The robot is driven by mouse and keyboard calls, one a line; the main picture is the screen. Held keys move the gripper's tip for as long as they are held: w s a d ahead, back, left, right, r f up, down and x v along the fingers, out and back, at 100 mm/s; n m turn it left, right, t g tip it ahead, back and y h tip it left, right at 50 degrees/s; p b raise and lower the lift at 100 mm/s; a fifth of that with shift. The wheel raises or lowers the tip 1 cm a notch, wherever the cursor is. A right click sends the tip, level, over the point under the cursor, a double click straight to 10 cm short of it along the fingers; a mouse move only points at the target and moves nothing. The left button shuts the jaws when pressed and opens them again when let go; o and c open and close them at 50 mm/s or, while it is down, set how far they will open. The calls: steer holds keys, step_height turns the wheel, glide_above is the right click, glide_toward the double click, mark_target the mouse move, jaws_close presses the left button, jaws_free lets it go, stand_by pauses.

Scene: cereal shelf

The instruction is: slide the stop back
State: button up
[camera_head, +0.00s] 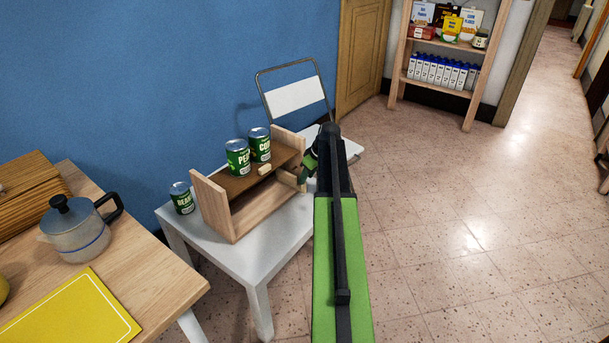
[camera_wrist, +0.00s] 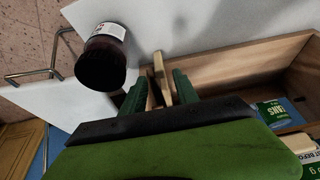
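A small wooden shelf box (camera_head: 262,213) stands on the white table. My gripper (camera_head: 308,170) is at its right end. In the wrist view, a slim upright wooden piece, which looks like the stop (camera_wrist: 162,75), stands at the box's end between the two green fingers of my gripper (camera_wrist: 160,88). The fingers are apart with the piece between them; whether both press on it I cannot tell. In the head view, my arm and gripper hide most of this end. A peas can (camera_head: 237,158) and a corn can (camera_head: 260,145) stand upright on the box's upper board.
A beans can (camera_head: 182,198) stands on the white table (camera_head: 262,268) left of the box. A dark jar (camera_wrist: 103,60) stands near my gripper. A small pale block (camera_head: 264,169) lies by the cans. A folding chair (camera_head: 295,95) is behind. Open floor lies right.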

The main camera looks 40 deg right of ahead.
steer(key=p+v, duration=1)
steer(key=v, duration=0.3)
steer(key=shift+f, duration=0.1)
